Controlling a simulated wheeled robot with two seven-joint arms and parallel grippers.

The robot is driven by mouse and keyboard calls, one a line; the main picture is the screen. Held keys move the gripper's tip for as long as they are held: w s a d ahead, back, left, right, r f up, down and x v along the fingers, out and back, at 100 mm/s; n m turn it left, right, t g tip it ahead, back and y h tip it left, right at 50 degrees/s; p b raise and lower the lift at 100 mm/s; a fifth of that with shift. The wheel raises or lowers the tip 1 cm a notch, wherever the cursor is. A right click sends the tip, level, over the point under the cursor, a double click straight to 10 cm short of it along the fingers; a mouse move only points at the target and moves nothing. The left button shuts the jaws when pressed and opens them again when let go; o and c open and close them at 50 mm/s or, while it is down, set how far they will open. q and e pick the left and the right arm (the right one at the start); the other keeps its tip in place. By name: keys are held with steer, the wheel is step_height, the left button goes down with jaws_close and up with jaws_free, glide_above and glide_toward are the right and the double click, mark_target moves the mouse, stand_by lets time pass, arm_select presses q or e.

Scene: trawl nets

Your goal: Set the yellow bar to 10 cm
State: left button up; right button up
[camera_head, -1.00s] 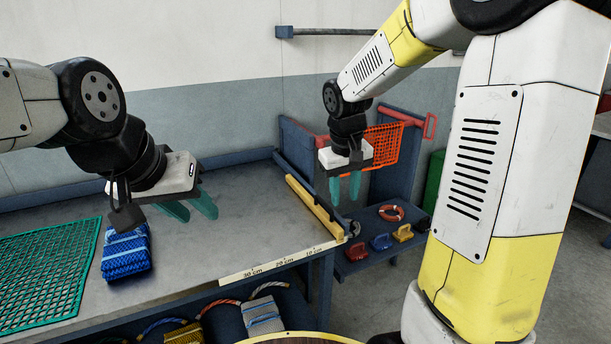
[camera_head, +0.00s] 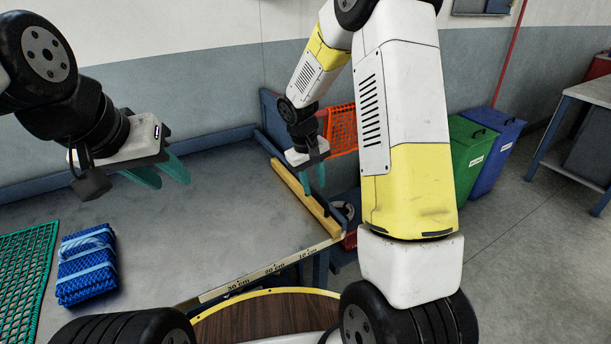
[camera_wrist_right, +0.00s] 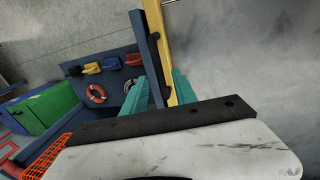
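The yellow bar (camera_head: 300,193) lies along the right end of the grey table, crossing its depth. A scale with 30, 20 and 10 cm marks (camera_head: 270,268) runs along the front edge; the bar's near end is right of the 10 cm mark. My right gripper (camera_head: 313,180) is open above the bar's middle. In the right wrist view the yellow bar (camera_wrist_right: 159,35) runs between the open teal fingers (camera_wrist_right: 160,92), with a dark handle (camera_wrist_right: 154,48) on it. I cannot tell if they touch. My left gripper (camera_head: 160,174) is open and empty above the table's left part.
A folded blue net (camera_head: 87,265) and a green net (camera_head: 22,275) lie on the table's left. An orange basket (camera_head: 342,130) hangs beyond the right end. Green (camera_head: 468,165) and blue (camera_head: 500,150) bins stand further right. The table's middle is clear.

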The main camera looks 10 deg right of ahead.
steer(key=shift+d+f, duration=0.15)
steer(key=shift+f, duration=0.45)
steer(key=shift+d+f, duration=0.15)
steer(key=shift+f, duration=0.45)
jaws_close()
stand_by(0.6)
